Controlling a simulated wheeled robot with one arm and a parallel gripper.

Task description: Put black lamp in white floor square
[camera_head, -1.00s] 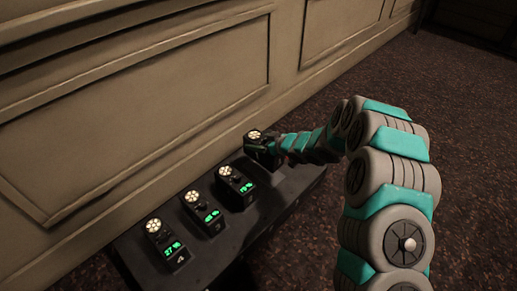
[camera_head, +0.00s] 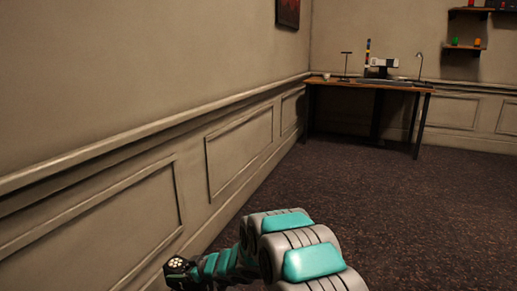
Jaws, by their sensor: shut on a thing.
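A small black block with a round cluster of pale dots on top, which looks like the black lamp (camera_head: 178,263), is at the bottom left, near the wall. My gripper (camera_head: 188,274) is shut on it at the end of my grey and teal arm. The jaws are dark and mostly hidden, and the lower part of the block is near the picture's bottom edge. No white floor square shows in this view.
A panelled beige wall (camera_head: 128,196) runs along the left. A wooden desk (camera_head: 385,85) with dark legs and several objects stands at the far end. Small shelves (camera_head: 464,46) hang at the upper right. The dark carpet (camera_head: 400,205) is clear on the right.

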